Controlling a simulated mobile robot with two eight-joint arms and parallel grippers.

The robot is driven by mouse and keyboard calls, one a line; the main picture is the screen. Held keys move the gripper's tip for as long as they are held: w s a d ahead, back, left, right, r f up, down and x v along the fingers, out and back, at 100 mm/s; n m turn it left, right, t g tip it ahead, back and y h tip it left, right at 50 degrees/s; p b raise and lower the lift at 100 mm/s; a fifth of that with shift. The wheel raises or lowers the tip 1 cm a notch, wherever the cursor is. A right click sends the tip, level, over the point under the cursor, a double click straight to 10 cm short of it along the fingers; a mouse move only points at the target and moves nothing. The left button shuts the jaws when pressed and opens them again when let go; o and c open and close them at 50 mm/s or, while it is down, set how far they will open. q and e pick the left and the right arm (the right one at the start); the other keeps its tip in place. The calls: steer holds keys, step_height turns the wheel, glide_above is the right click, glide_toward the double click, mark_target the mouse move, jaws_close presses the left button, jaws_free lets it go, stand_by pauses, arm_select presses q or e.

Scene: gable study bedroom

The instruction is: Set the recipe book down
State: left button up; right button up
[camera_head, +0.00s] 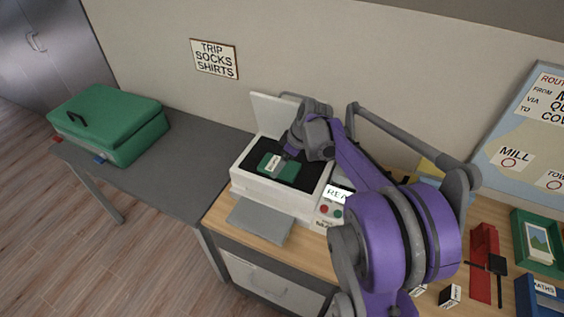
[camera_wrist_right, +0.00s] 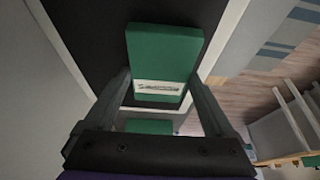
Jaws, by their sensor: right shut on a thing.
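The recipe book is a small green book (camera_head: 265,166) with a white label. It is over the dark bed of a white scanner-like machine (camera_head: 255,189) with its lid raised. My right gripper (camera_head: 286,154) is above the book and shut on it. In the right wrist view the green book (camera_wrist_right: 164,50) is between the two fingers of the right gripper (camera_wrist_right: 161,88), its label facing the camera. I cannot tell whether the book touches the bed. The label's writing is too small to read. My left gripper is not in view.
A green case (camera_head: 115,125) stands on the grey table (camera_head: 185,160) at left. A grey flap (camera_head: 260,220) is in front of the machine. Red items (camera_head: 484,262), a green tray (camera_head: 540,262) and blue box (camera_head: 543,296) are at right. The grey table's middle is clear.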

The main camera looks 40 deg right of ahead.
steer(key=o, duration=1.1)
steer(key=p+v, duration=0.1)
steer(key=v, duration=1.1)
steer(key=s+a+f+m, duration=0.1)
steer(key=s+a+f, duration=0.3)
steer(key=a, duration=0.3)
steer(key=s+a+f+m+h, duration=0.1)
steer(key=s+a+f+m, duration=0.1)
steer(key=s+a+f, duration=0.2)
steer(key=s+a+f+m+t+h, duration=0.1)
steer(key=s+a+f, duration=0.3)
steer(key=s+a, duration=0.5)
steer(key=shift+s+a+f+m, duration=0.1)
steer(key=shift+a+f+m, duration=0.1)
steer(key=shift+a+m, duration=0.3)
steer(key=shift+s+a+f+m, duration=0.1)
steer(key=shift+a+f+m, duration=0.1)
steer(key=shift+a, duration=0.5)
